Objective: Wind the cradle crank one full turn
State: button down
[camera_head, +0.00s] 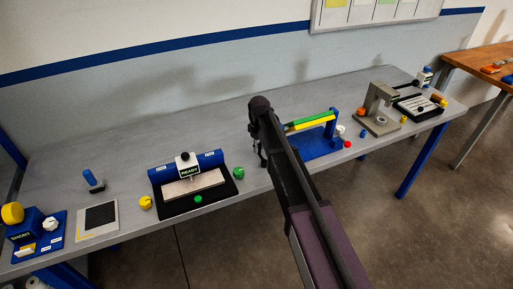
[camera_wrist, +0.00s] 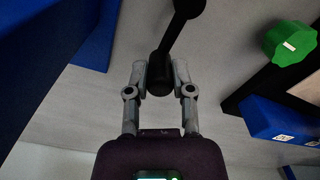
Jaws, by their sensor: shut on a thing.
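The crank (camera_wrist: 188,8) is black, with a round hub, a slim arm and a thick handle, at the top middle of the wrist view. My gripper (camera_wrist: 160,84) is shut on the crank's handle (camera_wrist: 160,72), with one grey finger on each side. In the head view my arm hides the crank and most of my gripper. A blue cradle (camera_head: 322,147) stands just right of my arm there, with a green and yellow bar across its top. Blue parts also show at the left of the wrist view; I cannot tell how the crank joins them.
A blue device with a READY sign (camera_head: 189,172) stands left of my arm, with a green knob (camera_head: 238,173) beside it. A grey stand (camera_head: 377,122) and a black tray (camera_head: 420,110) are at the right. The bench back (camera_head: 120,130) is clear.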

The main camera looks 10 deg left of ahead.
jog(key=shift+w+d+m, duration=0.2)
jog(key=shift+d+m, duration=0.4)
jog(key=shift+m, duration=0.7)
jog(key=shift+w+d+m, duration=0.2)
jog(key=shift+d+m, duration=0.4)
jog(key=shift+m, duration=0.7)
jog(key=shift+c, duration=2.4)
grip_release()
jog(key=shift+a+n, duration=0.2)
jog(key=shift+n, duration=0.1)
jog(key=shift+s+a+n, duration=0.1)
jog(key=shift+a+n, duration=0.25)
jog(key=shift+n, duration=0.35)
jog(key=shift+s+a+n, duration=0.1)
jog(key=shift+a+n, duration=0.2)
jog(key=shift+n, duration=0.4)
jog(key=n, duration=0.1)
jog(key=s+a+n, duration=0.1)
jog(key=n, duration=0.2)
jog(key=shift+s+a+n, duration=0.25)
jog(key=shift+a+n, duration=0.15)
notch_tip(320, 180, up, 14)
jog(key=p, duration=1.4)
